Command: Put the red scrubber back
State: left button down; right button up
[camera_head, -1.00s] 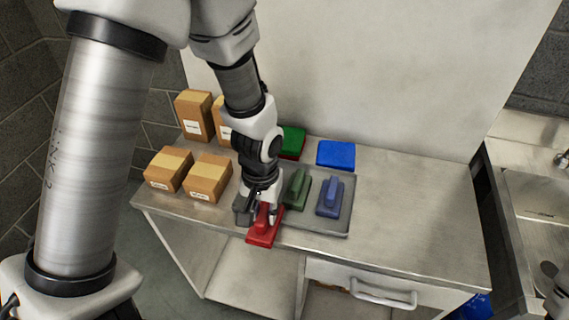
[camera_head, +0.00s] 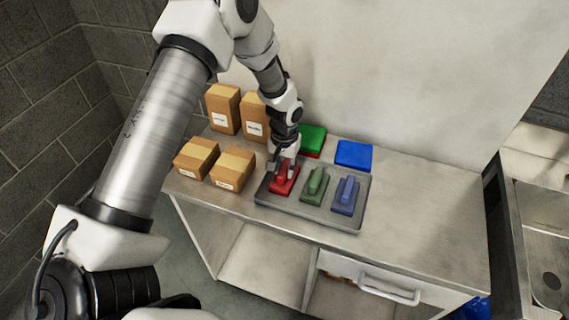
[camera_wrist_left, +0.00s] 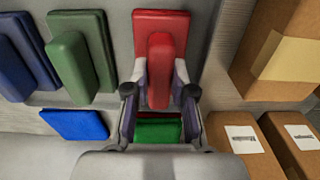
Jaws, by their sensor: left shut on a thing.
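The red scrubber (camera_head: 283,180) is at the left end of the grey tray (camera_head: 300,212), left of the green scrubber (camera_head: 314,184) and the blue scrubber (camera_head: 347,194). My left gripper (camera_head: 283,170) is shut on the red scrubber's raised handle. In the left wrist view the red scrubber (camera_wrist_left: 160,60) shows between the two fingers (camera_wrist_left: 160,85). Whether its base touches the tray floor I cannot tell. My right gripper is not in view.
Several cardboard boxes (camera_head: 232,170) stand left of the tray. A green pad (camera_head: 313,139), with red under it, and a blue pad (camera_head: 353,154) lie behind the tray. The counter (camera_head: 420,215) is clear on the right, with a sink (camera_head: 540,230) beyond.

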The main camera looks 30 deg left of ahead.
aim_at(285, 168)
pick_arm(q)
jog(key=shift+w+f, duration=0.15)
jog(key=shift+w, duration=0.1)
jog(key=c, duration=1)
grip_release()
jog(key=shift+s, duration=0.2)
notch_tip(285, 168, up, 12)
jog(key=b, duration=0.3)
